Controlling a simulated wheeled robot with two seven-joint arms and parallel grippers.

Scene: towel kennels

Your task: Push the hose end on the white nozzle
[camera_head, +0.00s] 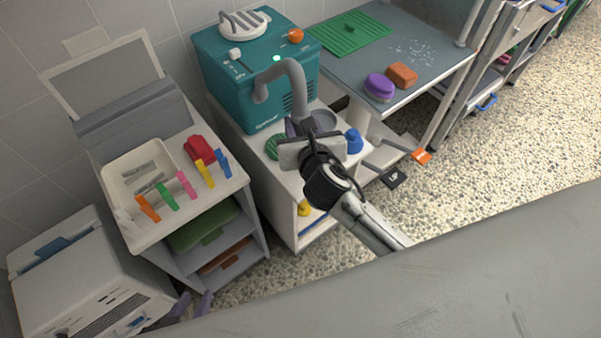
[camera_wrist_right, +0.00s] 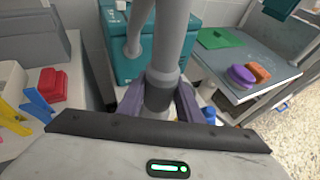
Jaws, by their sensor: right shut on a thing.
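The grey hose (camera_head: 297,82) arches from the side of the teal machine (camera_head: 240,100) down to my right gripper (camera_head: 300,128). In the right wrist view my right gripper (camera_wrist_right: 160,104) is shut on the dark grey hose end (camera_wrist_right: 162,88), with a purple finger on either side. The hose end points down over the white cabinet top. I cannot clearly make out the white nozzle; a small pale shape (camera_wrist_right: 207,88) shows just right of the hose, and the gripper hides what lies below. My left gripper (camera_head: 193,301) is at the lower left, its purple fingertips apart and empty.
A blue cone-like piece (camera_head: 353,141) and a green piece (camera_head: 273,147) stand on the cabinet top, close to my right gripper. A grey table (camera_head: 440,45) holds a purple brush (camera_head: 380,86) and an orange block (camera_head: 402,75). A white cart (camera_head: 150,238) with coloured clips stands left.

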